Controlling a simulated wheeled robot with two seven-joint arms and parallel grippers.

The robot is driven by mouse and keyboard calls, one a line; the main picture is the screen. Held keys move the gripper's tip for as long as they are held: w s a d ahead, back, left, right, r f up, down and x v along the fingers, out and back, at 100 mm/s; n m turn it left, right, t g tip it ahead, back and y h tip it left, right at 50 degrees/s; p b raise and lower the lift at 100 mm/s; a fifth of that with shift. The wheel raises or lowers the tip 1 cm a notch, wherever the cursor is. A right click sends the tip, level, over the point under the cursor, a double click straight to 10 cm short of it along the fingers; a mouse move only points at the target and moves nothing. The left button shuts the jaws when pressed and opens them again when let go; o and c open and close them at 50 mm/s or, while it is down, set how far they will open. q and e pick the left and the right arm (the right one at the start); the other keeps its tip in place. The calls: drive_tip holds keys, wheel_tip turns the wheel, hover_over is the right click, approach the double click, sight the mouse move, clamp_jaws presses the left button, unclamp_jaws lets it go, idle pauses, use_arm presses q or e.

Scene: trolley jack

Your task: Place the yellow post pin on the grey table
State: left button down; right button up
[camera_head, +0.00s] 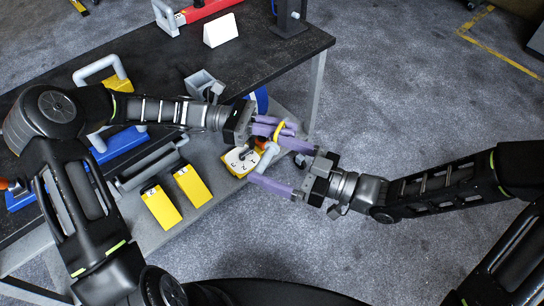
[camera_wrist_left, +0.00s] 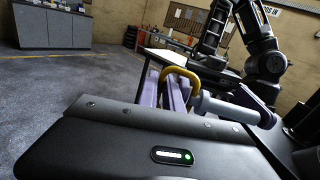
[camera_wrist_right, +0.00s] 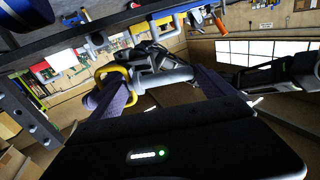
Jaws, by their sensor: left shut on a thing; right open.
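The post pin has a yellow loop handle (camera_head: 279,131) and a grey shaft (camera_head: 267,157). My left gripper (camera_head: 282,127) is shut on it near the loop, holding it in the air. The loop (camera_wrist_left: 182,74) and shaft (camera_wrist_left: 225,107) also show in the left wrist view. My right gripper (camera_head: 284,168) is open, with its purple fingers on either side of the shaft. In the right wrist view the shaft (camera_wrist_right: 165,78) spans between those fingers; contact is unclear. The grey table surface (camera_head: 215,160) lies below and left of the grippers.
Two yellow blocks (camera_head: 160,207) (camera_head: 192,185) and a yellow-and-white box with dials (camera_head: 240,161) sit on the grey surface. Behind is a dark tabletop (camera_head: 262,55) with a white card (camera_head: 220,30) and a red tool (camera_head: 205,10).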

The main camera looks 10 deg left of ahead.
drive_tip(key=shift+w+a, duration=0.1)
drive_tip(key=shift+a, duration=0.1)
drive_tip(key=c, duration=1.2)
use_arm(q)
drive_tip(key=c, duration=1.5)
unclamp_jaws()
use_arm(e)
drive_tip(key=shift+c, duration=0.6)
use_arm(q)
drive_tip(key=shift+o, duration=0.3)
drive_tip(key=shift+s, duration=0.1)
use_arm(e)
drive_tip(key=shift+w, duration=0.1)
drive_tip(key=shift+d, duration=0.1)
